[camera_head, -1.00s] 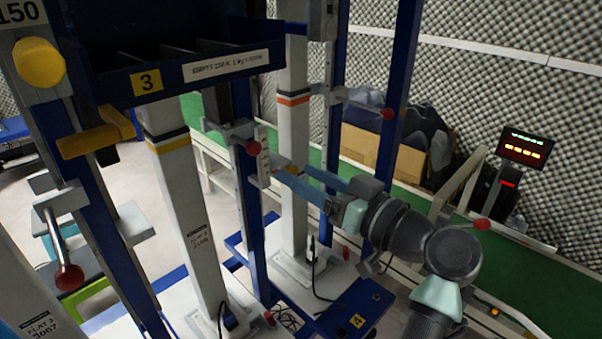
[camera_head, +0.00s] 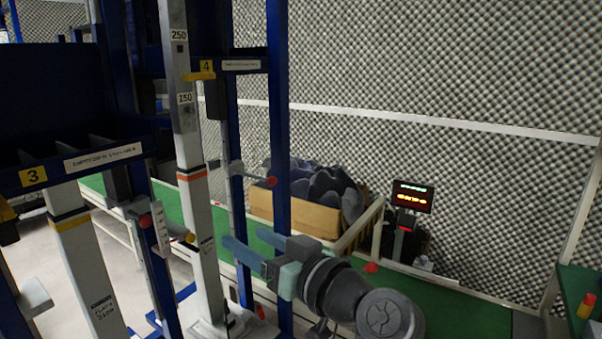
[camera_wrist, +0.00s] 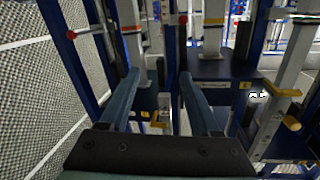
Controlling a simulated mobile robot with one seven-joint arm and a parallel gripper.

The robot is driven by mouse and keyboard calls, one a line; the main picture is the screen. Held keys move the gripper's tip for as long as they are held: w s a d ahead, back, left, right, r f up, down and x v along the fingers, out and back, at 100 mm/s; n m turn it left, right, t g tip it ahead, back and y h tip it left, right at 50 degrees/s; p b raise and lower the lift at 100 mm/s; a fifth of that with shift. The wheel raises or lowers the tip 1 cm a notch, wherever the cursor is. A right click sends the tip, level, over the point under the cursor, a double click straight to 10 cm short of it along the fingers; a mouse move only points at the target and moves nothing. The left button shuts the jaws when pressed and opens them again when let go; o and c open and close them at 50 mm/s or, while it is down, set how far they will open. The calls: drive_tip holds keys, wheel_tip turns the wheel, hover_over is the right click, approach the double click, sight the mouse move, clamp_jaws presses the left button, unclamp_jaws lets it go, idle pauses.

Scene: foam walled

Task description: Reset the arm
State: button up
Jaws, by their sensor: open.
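My gripper (camera_head: 248,253) is in the lower middle of the head view, with its blue-grey fingers pointing left toward a white post (camera_head: 190,150) with an orange band. In the wrist view, the two fingers of my gripper (camera_wrist: 158,85) stand apart with nothing held between them. Blue uprights and white posts show beyond the fingertips. I cannot tell how far the fingertips are from the nearest post.
A blue upright (camera_head: 279,130) stands close behind my gripper. Red-knobbed levers (camera_head: 270,182) stick out from the rack. A cardboard box (camera_head: 300,215) with dark foam sits on the green bench (camera_head: 455,300). A lit display (camera_head: 412,196) stands right of it.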

drive_tip(key=s+d+r+m+t+h+p, duration=0.2)
drive_tip(key=r+t+h+p, duration=0.25)
drive_tip(key=r, duration=0.85)
drive_tip(key=s+d+r+m+t+h+p, duration=0.25)
drive_tip(key=r+t+p, duration=0.2)
drive_tip(key=r, duration=0.75)
drive_tip(key=s+d+r+m+t+h+p, duration=0.1)
drive_tip(key=s+r+t+h+p, duration=0.1)
drive_tip(key=s+r, duration=0.5)
drive_tip(key=s+d+r+m+t+h+p, duration=0.1)
drive_tip(key=s+r+t+h+p, duration=0.2)
drive_tip(key=s+r, duration=0.4)
wheel_tip(320, 180, up, 5)
drive_tip(key=shift+s+r+t+h+p, duration=0.2)
drive_tip(key=shift+s+t+h+p, duration=0.15)
drive_tip(key=shift+t+p, duration=0.3)
drive_tip(key=shift+m, duration=0.25)
